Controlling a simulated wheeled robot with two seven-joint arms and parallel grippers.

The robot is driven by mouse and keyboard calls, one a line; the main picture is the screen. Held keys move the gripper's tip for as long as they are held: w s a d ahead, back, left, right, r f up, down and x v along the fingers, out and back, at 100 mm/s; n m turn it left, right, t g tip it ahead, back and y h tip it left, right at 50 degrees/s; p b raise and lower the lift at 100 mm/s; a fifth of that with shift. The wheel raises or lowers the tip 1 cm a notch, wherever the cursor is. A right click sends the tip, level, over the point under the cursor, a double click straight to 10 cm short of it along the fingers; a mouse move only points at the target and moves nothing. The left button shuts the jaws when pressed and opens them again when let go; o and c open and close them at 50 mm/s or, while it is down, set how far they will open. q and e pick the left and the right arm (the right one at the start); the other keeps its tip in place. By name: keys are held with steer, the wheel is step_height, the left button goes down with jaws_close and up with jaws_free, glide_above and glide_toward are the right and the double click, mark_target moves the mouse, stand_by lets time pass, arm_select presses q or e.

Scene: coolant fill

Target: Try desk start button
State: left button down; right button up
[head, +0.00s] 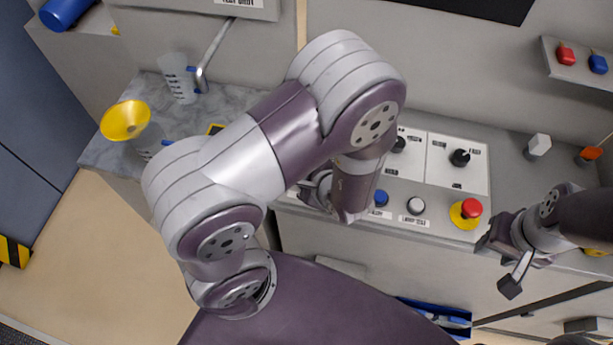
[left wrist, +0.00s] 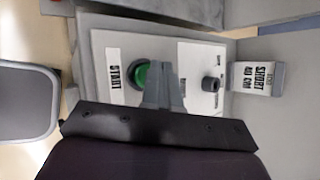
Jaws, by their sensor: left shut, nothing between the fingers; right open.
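In the left wrist view the green start button (left wrist: 139,75) sits on a white panel beside a label reading START (left wrist: 114,70). My left gripper (left wrist: 163,72) is shut and empty; its fingertips overlap the button's right edge in the picture. I cannot tell whether they touch it. In the head view my left arm covers this part of the desk, and the green button is hidden. My right gripper (head: 499,262) is open and empty at the desk's front edge on the right.
On the desk are a blue button (head: 381,198), a white button (head: 416,205), a red mushroom button (head: 471,207) and a black knob (head: 460,157). A yellow funnel (head: 125,120) and a clear jug (head: 179,77) stand at the left counter. A labelled block (left wrist: 257,78) is beside the start panel.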

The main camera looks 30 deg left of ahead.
arm_select(q)
steer(key=shift+f, duration=0.55)
stand_by(0.7)
steer(key=shift+r+p, duration=0.95)
steer(key=shift+p, duration=0.45)
step_height(320, 180, up, 5)
steer(key=p, duration=0.7)
steer(key=shift+r, duration=0.1)
